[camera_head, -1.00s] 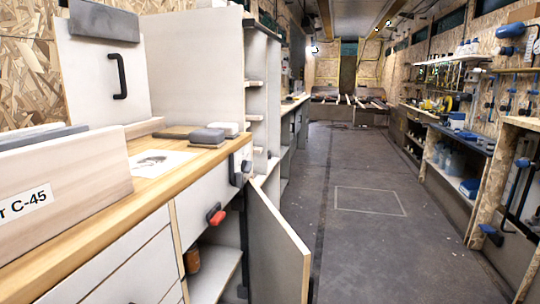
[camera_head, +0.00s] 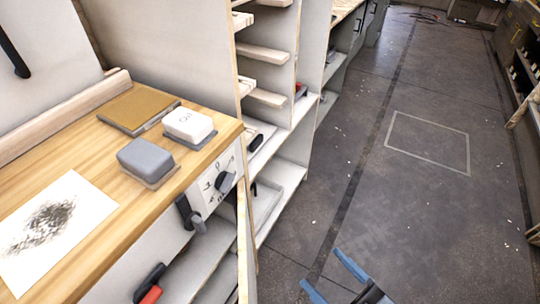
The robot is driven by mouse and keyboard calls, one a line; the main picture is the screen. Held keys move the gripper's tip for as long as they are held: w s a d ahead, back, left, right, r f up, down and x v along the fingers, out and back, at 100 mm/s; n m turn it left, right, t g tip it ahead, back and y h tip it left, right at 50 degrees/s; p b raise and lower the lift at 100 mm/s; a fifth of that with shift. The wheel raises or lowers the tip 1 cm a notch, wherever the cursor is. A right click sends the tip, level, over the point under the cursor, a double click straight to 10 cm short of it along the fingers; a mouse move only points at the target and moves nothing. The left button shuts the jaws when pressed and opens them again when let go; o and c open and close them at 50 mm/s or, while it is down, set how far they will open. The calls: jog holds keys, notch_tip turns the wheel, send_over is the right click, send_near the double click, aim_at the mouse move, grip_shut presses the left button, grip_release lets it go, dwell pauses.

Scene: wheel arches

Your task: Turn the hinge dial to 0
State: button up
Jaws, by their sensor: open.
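The hinge dial is a dark knob (camera_head: 225,181) on a white plate (camera_head: 211,196) with printed marks. The plate is on the front of the wooden counter, near its right corner. The marks are too small to tell which one the knob points at. A dark hinge-like fitting (camera_head: 190,214) sits just left of and below the plate. My gripper (camera_head: 324,271) shows at the bottom edge, right of the dial and well apart from it. Its two blue fingers are spread, with nothing between them.
An open cabinet door (camera_head: 246,245) stands edge-on below the dial. A red and black handle (camera_head: 149,286) is lower left. On the counter (camera_head: 95,137) lie a grey block (camera_head: 146,160), a white block (camera_head: 188,125) and a smudged paper (camera_head: 52,228). Floor to the right is clear.

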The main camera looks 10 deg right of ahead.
aim_at(230, 185)
jog(key=w+a+r+n+g+y+p, duration=0.1)
jog(key=w+a+r+p, duration=0.1)
jog(key=w+a, duration=0.3)
jog(key=w+a+r+n+g+y+p, duration=0.1)
jog(key=w+a+r+n+g+p, duration=0.1)
jog(key=w+a, duration=0.3)
jog(key=w+a+r+n+g+y+p, duration=0.2)
jog(key=w+a+p, duration=0.1)
jog(key=w+a, duration=0.2)
jog(key=shift+w, duration=1.25)
jog(key=c, duration=1.1)
